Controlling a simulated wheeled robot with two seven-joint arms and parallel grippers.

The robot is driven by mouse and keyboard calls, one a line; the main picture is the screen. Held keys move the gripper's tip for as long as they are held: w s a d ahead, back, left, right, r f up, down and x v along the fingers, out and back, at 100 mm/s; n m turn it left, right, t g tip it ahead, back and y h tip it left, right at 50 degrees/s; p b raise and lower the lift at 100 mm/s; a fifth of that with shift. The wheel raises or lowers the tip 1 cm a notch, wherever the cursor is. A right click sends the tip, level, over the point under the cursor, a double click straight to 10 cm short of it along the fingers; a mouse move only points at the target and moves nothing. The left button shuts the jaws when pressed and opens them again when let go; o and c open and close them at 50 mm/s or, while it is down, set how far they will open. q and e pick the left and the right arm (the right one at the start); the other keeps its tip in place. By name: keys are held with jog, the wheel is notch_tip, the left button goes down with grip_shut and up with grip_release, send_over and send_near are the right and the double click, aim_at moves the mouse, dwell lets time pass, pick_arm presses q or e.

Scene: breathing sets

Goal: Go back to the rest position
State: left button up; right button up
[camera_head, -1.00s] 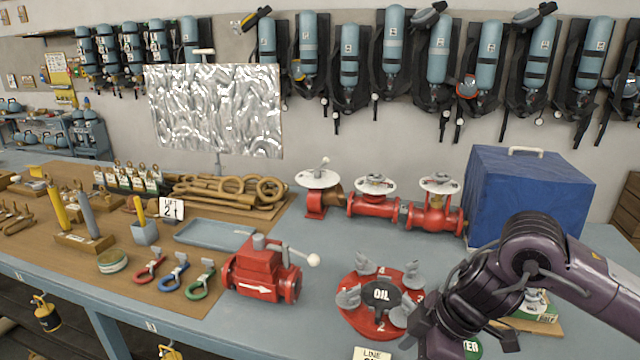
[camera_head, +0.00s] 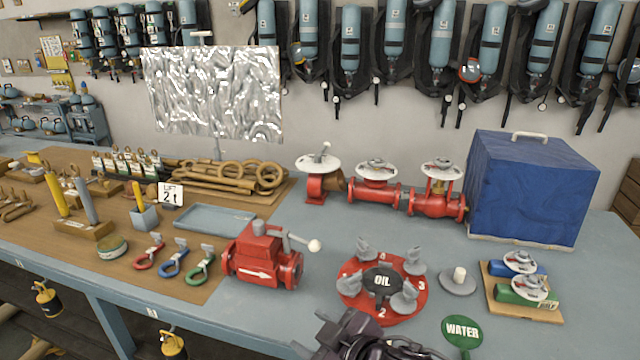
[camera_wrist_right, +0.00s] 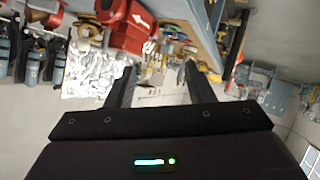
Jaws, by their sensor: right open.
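My right gripper (camera_wrist_right: 158,90) shows in the right wrist view with its two dark fingers spread apart and nothing between them. In the head view, part of my dark right arm and gripper (camera_head: 365,338) shows at the bottom edge, in front of the bench. It is near the red OIL disc (camera_head: 345,290) and left of the green WATER sign (camera_head: 462,331). Its fingertips are not clear there. My left gripper is not in view.
The blue bench (camera_head: 310,226) holds a red valve block (camera_head: 262,262), red pipes with white handwheels (camera_head: 376,170), a blue covered box (camera_head: 530,190) and a board with small valves (camera_head: 495,305). A brown mat (camera_head: 190,222) with tools lies left. Blue cylinders (camera_head: 394,30) hang behind.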

jog(key=s+d+f+m+g+h, duration=0.3)
jog(key=s+d+f+m+h, duration=0.15)
jog(key=s+d+f, duration=0.45)
jog(key=s+d+f+m+g+h, duration=0.3)
jog(key=s+d+f+m, duration=0.35)
jog(key=d, duration=0.45)
notch_tip(320, 180, down, 30)
jog(key=f+n+g+b, duration=0.1)
jog(key=g+b, duration=0.1)
jog(key=s+d+f+b, duration=0.1)
jog(key=s+d+f, duration=0.1)
jog(key=s+f, duration=0.8)
jog(key=s+d+f+b, duration=0.1)
jog(key=s+f, duration=0.9)
jog(key=shift+s+d+f+g, duration=0.2)
jog(key=shift+d+f+g, duration=0.1)
jog(key=shift+d+g, duration=0.1)
